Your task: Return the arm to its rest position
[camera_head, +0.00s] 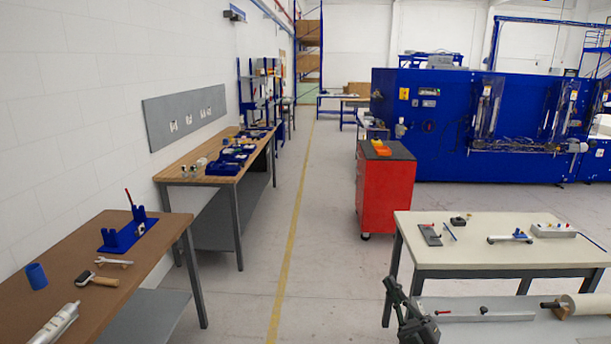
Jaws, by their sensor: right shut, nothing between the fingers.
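My right gripper (394,287) shows at the bottom of the head view, right of centre. It is dark grey-green, its fingers are together, and nothing is between them. It is close to the left end of the grey bench (480,333) at the bottom right; I cannot tell whether it touches it. The rest of my right arm is mostly out of the picture. My left gripper is not in view.
A cream-topped table (460,256) with small tools stands just beyond the right gripper. A white roll (592,306) lies on the grey bench. A red cabinet (385,190) stands farther back. A brown workbench (60,265) is at left. The floor between is clear.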

